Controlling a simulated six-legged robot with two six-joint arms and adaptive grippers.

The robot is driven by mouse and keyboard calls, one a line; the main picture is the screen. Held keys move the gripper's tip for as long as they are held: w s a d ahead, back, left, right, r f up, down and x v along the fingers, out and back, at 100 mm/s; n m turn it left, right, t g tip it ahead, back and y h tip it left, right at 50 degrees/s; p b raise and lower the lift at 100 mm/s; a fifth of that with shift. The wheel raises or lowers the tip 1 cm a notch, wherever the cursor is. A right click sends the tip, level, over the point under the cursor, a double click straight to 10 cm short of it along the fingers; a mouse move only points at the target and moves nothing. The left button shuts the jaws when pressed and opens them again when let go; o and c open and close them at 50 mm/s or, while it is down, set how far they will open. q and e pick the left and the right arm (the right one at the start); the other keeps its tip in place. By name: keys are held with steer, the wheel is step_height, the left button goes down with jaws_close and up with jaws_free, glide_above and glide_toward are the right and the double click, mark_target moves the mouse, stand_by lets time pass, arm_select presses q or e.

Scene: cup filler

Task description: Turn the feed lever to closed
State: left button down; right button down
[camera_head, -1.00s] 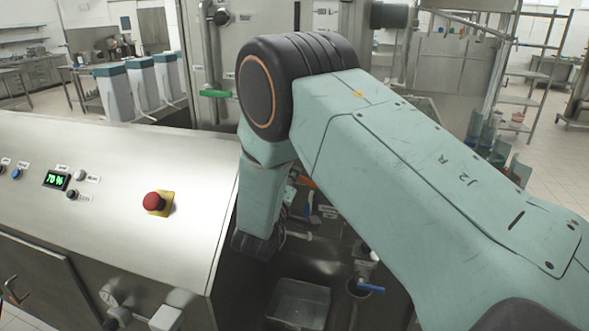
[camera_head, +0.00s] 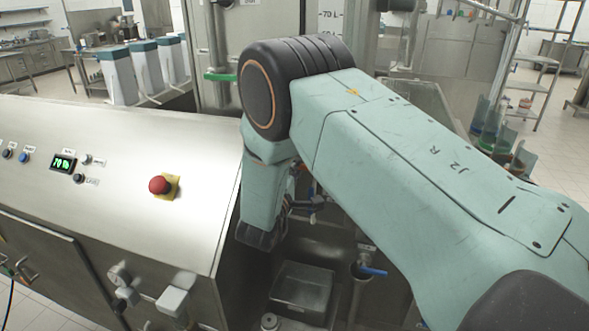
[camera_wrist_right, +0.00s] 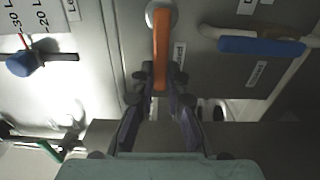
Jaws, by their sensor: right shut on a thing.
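An orange lever (camera_wrist_right: 161,40) hangs from a round metal pivot in the right wrist view, its free end toward me. A label reading "closed", partly hidden, is just right of it. My right gripper (camera_wrist_right: 161,88) has its dark fingers on both sides of the lever's near end and is shut on it. In the head view my right forearm hides most of that gripper and the lever. My left gripper is not in view.
Blue handles stand right (camera_wrist_right: 262,46) and left (camera_wrist_right: 25,63) of the lever. In the head view there are a red stop button (camera_head: 158,185) on the steel cabinet (camera_head: 120,150), a metal tray (camera_head: 302,287), a blue-handled valve (camera_head: 373,271) and a green handle (camera_head: 219,77).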

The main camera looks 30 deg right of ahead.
steer(key=c, duration=1.3)
jaws_free()
steer(key=shift+d, duration=0.15)
steer(key=shift+c, duration=0.2)
steer(key=v, duration=0.7)
steer(key=shift+a, duration=0.2)
steer(key=shift+s, duration=0.1)
